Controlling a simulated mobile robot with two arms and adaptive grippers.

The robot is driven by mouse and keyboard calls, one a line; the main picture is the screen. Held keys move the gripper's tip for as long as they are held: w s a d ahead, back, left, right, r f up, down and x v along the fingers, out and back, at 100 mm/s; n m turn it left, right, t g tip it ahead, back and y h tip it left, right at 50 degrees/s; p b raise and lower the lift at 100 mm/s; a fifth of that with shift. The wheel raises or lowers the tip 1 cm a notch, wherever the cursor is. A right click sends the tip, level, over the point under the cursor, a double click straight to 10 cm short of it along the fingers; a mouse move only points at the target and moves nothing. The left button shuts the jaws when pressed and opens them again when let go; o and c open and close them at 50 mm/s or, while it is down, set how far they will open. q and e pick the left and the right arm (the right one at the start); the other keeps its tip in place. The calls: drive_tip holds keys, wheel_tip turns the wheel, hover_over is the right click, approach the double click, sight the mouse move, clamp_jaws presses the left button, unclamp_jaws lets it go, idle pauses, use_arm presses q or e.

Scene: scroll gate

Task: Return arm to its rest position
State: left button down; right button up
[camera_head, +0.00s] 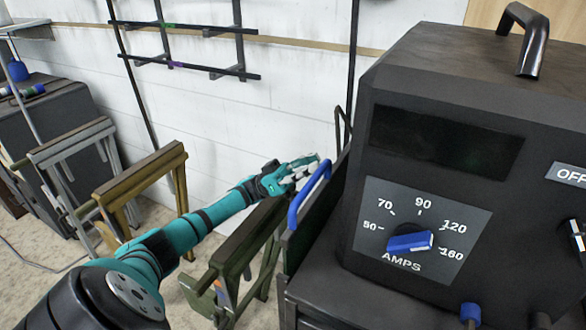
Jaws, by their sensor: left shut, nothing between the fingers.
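My left arm comes in from the lower left and reaches up to the right in the head view. My left gripper (303,167) is at its end, shut and empty. It is beside a blue handle (308,194) on the dark panel at the left side of the welding machine. I cannot tell whether the gripper touches the handle. My right gripper is not in view.
A large dark machine (455,130) with an AMPS dial (409,242) fills the right side. A green sawhorse (237,262) and a brown sawhorse (137,190) stand near my left arm. A dark rack (187,65) hangs on the white wall. Floor shows at lower left.

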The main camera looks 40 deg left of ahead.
use_arm(q)
drive_tip(key=v, duration=0.8)
drive_tip(key=shift+a+r, duration=0.2)
drive_tip(key=shift+a, duration=0.3)
